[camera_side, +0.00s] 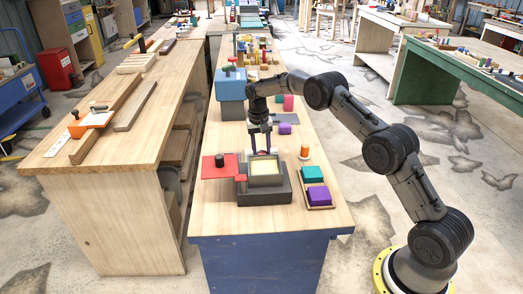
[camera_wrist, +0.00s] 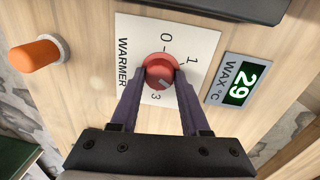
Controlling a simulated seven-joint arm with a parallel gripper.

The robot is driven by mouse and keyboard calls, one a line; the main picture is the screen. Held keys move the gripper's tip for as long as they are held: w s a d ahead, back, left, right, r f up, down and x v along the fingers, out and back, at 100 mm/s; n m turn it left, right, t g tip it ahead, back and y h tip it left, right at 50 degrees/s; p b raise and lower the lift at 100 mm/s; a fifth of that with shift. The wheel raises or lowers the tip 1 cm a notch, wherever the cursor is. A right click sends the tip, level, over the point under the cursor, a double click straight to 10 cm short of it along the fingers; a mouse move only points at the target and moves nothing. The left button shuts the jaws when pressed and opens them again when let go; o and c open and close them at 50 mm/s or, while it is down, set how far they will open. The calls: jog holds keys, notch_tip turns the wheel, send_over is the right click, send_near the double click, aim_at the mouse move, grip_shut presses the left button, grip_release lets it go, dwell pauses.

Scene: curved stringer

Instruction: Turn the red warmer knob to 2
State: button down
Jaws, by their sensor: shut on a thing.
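The red warmer knob (camera_wrist: 162,70) sits on a white plate (camera_wrist: 132,28) marked WARMER in the wrist view. The 0, 1 and 3 marks show; the 2 is not visible, and my right finger covers part of the plate. A pale pointer mark on the knob lies toward its lower edge, near the 3 side; its exact setting is hard to tell. My gripper (camera_wrist: 161,80) is shut on the knob, one finger on each side.
A display (camera_wrist: 236,80) reads 29 beside the plate. An orange-topped cylinder (camera_side: 304,151) stands right of my gripper, also in the wrist view (camera_wrist: 35,55). A red board (camera_side: 212,170) lies left; teal and purple blocks (camera_side: 313,174) sit right. A blue box (camera_side: 231,86) stands behind.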

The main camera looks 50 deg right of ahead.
aim_at(259, 153)
jog(key=shift+r, duration=0.1)
jog(key=shift+c, duration=1.9)
grip_release()
notch_tip(259, 153, up, 14)
jog(key=shift+w+a, duration=0.3)
jog(key=shift+a, duration=0.05)
